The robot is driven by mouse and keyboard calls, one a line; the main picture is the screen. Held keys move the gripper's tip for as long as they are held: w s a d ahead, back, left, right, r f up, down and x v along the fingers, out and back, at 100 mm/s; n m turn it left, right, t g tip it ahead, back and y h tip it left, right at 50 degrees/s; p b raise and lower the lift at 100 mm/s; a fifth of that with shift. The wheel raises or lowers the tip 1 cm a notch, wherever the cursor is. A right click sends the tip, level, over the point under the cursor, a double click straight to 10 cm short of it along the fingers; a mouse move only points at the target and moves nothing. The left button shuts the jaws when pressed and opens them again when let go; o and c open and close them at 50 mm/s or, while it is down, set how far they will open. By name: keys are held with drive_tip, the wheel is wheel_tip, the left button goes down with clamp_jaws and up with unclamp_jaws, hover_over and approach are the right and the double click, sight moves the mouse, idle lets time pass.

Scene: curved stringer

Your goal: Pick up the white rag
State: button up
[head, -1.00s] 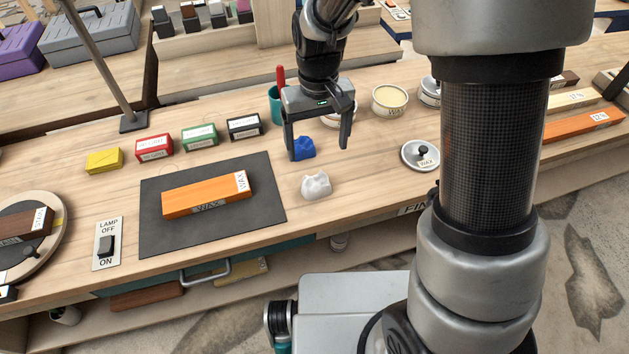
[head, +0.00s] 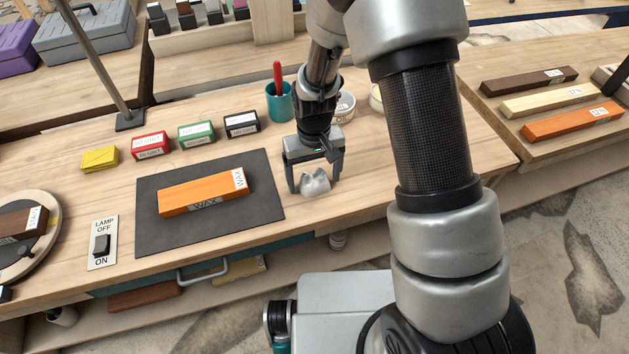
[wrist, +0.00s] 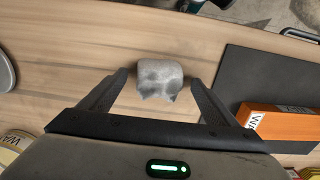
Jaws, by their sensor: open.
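The white rag (head: 315,183) is a small crumpled lump on the wooden bench, just right of the dark mat. My gripper (head: 313,190) is open and points down over the rag, with one finger on each side of it in the head view. In the wrist view the rag (wrist: 160,80) lies between and slightly beyond the fingertips of my gripper (wrist: 161,76). I cannot tell whether the fingers touch it. The blue rag is hidden in the head view.
An orange waxed bar (head: 203,192) lies on the dark mat (head: 160,235) to the left. A teal cup (head: 281,103) and a round tin (head: 344,106) stand behind my gripper. Small boxes line the bench at left. The bench's front edge is close to the rag.

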sight(314, 175)
drive_tip(key=shift+c, duration=0.5)
drive_tip(key=c, duration=1)
drive_tip(key=shift+c, duration=0.2)
wheel_tip(314, 175, up, 10)
drive_tip(key=shift+p, duration=0.45)
